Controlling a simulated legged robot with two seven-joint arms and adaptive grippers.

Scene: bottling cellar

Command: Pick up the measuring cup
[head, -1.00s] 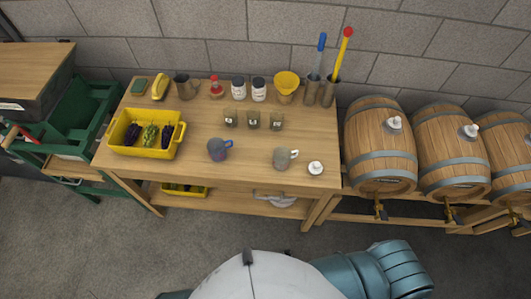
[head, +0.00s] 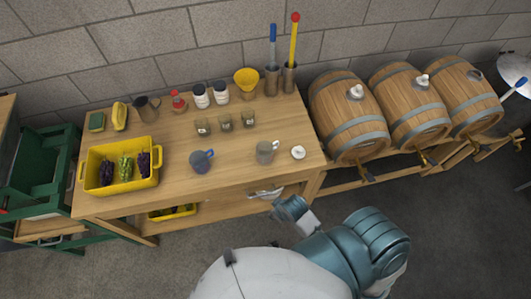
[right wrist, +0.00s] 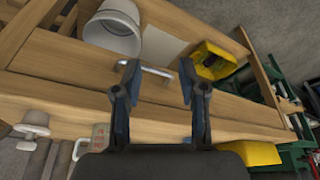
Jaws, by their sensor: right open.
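A grey cup with a handle, which I take for the measuring cup (head: 265,152), stands upright on the wooden table near its front right. In the right wrist view the cup (right wrist: 100,134) is partly seen at the lower left, with reddish marks on its side. A similar cup with a blue handle (head: 201,161) stands to its left. My right gripper (right wrist: 158,70) is open and empty, in front of the table's front edge and apart from the cup. In the head view my right arm shows below the table front; its fingers are not clear. My left gripper is not in view.
A white stopper (head: 298,152) sits right of the cup. Small glasses (head: 226,122), jars and a yellow funnel (head: 246,81) stand behind. A yellow crate (head: 93,175) holds grapes at left. Barrels (head: 349,121) stand at right. A white bucket (right wrist: 112,35) is under the table.

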